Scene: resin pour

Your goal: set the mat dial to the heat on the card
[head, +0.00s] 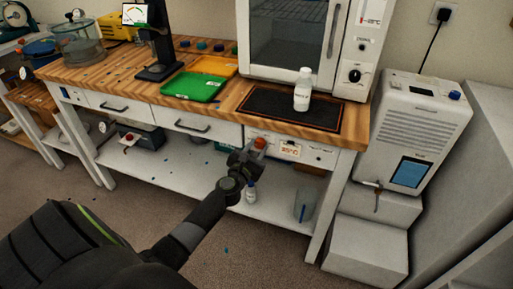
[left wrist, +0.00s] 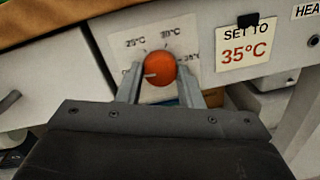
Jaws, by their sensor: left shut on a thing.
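The mat dial is a round orange-red knob (head: 260,143) on the bench's front panel, larger in the left wrist view (left wrist: 162,66). Its pale pointer line points left, toward a partly hidden label. Labels 25°C, 30°C and 35°C run from upper left around to the right. The card (left wrist: 243,48) right of the dial reads "SET TO 35°C"; it shows small in the head view (head: 290,150). My left gripper (head: 250,150) is shut on the dial, one finger on each side. The dark heat mat (head: 262,100) lies on the bench above. My right gripper is out of view.
A white-capped bottle (head: 302,92) stands on the mat. Green (head: 194,87) and orange (head: 215,66) trays lie to its left. A white oven (head: 297,45) stands behind. Below, a lower shelf (head: 215,175) holds a small bottle and a clear container.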

